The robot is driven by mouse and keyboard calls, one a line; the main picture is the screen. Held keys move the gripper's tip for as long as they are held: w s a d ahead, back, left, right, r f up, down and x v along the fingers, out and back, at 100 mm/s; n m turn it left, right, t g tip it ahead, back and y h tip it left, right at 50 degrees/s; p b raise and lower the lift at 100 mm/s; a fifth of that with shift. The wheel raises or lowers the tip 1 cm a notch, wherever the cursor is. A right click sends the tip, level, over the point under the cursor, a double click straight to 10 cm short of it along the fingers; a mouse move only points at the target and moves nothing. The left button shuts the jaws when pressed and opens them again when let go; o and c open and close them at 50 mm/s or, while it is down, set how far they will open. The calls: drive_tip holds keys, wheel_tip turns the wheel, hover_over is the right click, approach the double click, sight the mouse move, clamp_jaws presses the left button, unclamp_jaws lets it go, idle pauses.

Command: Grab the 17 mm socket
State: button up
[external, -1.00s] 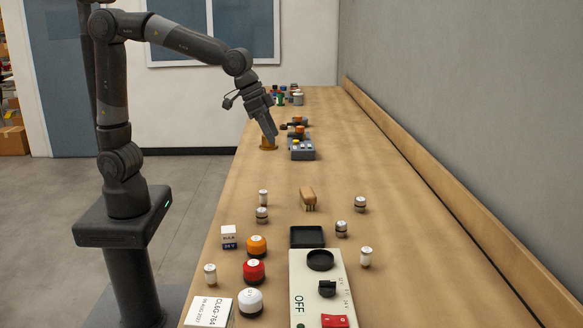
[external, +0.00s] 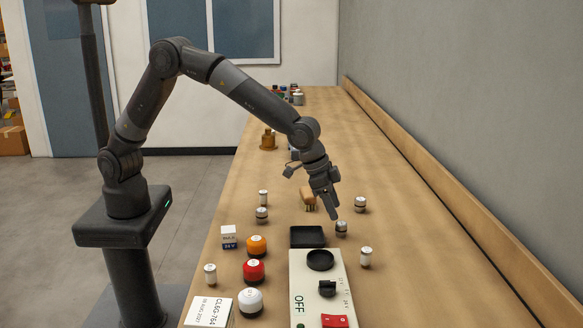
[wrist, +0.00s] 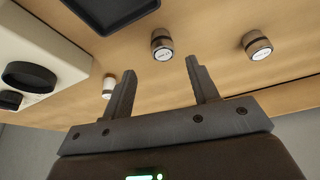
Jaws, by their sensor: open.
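Several small, pale-topped metal cylinders that look like sockets stand on the bench; their size labels are too small to read, so I cannot tell which is 17 mm. One dark-banded socket (external: 341,229) stands just right of the black tray; in the wrist view this socket (wrist: 161,45) appears between and beyond my fingertips. A second banded socket (external: 360,204) stands farther back, and shows at right in the wrist view (wrist: 257,46). A paler socket (external: 366,257) is nearer the camera, partly behind a finger in the wrist view (wrist: 109,88). My gripper (wrist: 160,75) is open and empty, above the bench.
The black tray (external: 307,237) and control box (external: 308,270) lie left of these sockets. A brush-like block (external: 308,197) is behind. Orange (external: 257,246), red (external: 254,271) and white (external: 250,301) round items stand at left. The bench's right side is clear.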

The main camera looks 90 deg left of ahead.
sight(340, 223)
drive_tip(key=shift+a+x, duration=0.1)
drive_tip(key=shift+x, duration=1.65)
drive_tip(key=shift+a+x, duration=0.15)
drive_tip(key=shift+x, duration=1.6)
drive_tip(key=shift+s, duration=0.1)
drive_tip(key=shift+c, duration=0.3)
drive_tip(key=c, duration=1.1)
